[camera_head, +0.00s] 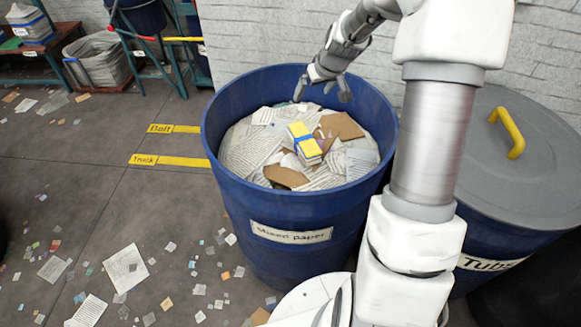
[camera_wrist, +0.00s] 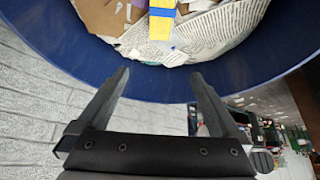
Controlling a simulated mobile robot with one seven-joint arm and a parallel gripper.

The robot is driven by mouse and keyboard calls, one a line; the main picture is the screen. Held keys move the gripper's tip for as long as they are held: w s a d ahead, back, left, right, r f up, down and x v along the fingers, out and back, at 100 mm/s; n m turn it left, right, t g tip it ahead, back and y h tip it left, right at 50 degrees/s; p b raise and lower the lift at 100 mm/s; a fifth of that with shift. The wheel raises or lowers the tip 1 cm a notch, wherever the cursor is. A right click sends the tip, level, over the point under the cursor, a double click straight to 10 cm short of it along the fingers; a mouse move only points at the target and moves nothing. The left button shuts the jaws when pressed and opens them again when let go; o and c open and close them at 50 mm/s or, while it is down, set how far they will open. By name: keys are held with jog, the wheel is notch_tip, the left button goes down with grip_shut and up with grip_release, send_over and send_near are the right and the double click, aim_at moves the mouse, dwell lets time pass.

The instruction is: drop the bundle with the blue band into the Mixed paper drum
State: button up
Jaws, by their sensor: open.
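The bundle (camera_head: 305,143), yellow with a blue band, lies on top of the paper inside the blue Mixed paper drum (camera_head: 290,237). In the wrist view part of the bundle (camera_wrist: 162,22) shows at the top edge, its far end cut off. The drum's inner wall (camera_wrist: 160,82) also shows there. My gripper (camera_head: 324,92) is over the back part of the drum, above and behind the bundle and apart from it. In the wrist view its two fingers (camera_wrist: 158,85) are spread wide with nothing between them.
The Tubes drum (camera_head: 500,240) stands to the right with a grey lid (camera_head: 530,185) and yellow handle (camera_head: 507,133). A brick wall (camera_head: 260,35) is close behind. Paper scraps (camera_head: 125,268) litter the floor at left. A grey bin (camera_head: 98,62) stands far left.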

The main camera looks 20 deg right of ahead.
jog(key=v, duration=0.8)
